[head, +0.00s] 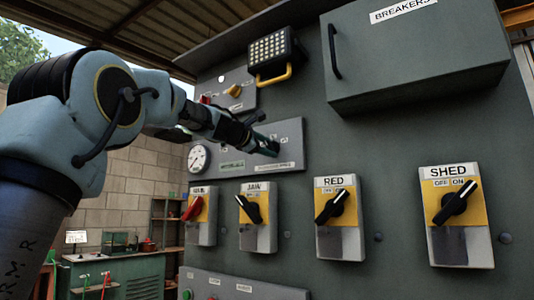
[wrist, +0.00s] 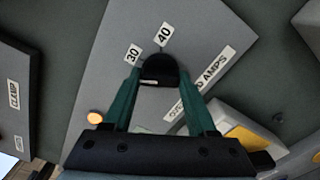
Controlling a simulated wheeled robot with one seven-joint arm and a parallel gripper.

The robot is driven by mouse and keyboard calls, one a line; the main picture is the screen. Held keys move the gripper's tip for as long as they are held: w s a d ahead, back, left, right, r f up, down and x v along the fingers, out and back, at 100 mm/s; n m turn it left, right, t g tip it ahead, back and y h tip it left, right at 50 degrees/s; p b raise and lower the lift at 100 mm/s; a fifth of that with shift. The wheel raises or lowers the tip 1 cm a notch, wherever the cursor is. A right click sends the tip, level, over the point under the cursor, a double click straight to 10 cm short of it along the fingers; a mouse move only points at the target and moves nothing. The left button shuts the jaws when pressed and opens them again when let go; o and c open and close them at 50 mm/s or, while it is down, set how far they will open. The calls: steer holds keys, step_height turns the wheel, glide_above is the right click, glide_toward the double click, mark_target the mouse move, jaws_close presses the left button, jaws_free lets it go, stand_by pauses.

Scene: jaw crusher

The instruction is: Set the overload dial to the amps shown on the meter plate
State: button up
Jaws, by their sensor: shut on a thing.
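The overload dial is a black knob (wrist: 160,68) on a grey plate (wrist: 225,25) in the wrist view. White labels 30 and 40 sit just beyond it. A label ending in AMPS lies to its right, partly hidden by a finger. My gripper (wrist: 159,76) is shut on the knob, one green finger on each side. I cannot make out the knob's pointer. In the head view my gripper (head: 264,145) reaches the plate and hides the dial. A round white meter (head: 198,158) is on the same plate at left. A small greenish plate (head: 232,165) beside it is unreadable.
Below are several yellow-faced switches, including JAW (head: 257,217), RED (head: 340,217) and SHED (head: 456,216). A lamp (head: 275,52) with a yellow handle juts out above. The BREAKERS box (head: 415,55) protrudes at upper right. A green bench (head: 112,275) stands at lower left.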

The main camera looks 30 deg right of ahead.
steer(key=m+b, duration=0.1)
steer(key=m, duration=0.1)
steer(key=m+b, duration=0.1)
steer(key=m, duration=0.1)
steer(key=shift+f+m, duration=0.2)
steer(key=shift+m, duration=0.1)
steer(key=m+b, duration=0.2)
steer(key=m, duration=0.2)
steer(key=shift+m+b, duration=0.3)
steer(key=m+b, duration=0.1)
steer(key=m, duration=0.3)
steer(key=shift+m+b, duration=0.3)
steer(key=shift+b, duration=0.05)
steer(key=shift+r+m+b, duration=0.1)
steer(key=shift+m+b, duration=0.35)
steer(key=shift+m, duration=1.35)
steer(key=o, duration=1.4)
steer(key=shift+r, duration=0.1)
steer(key=shift+c, duration=0.2)
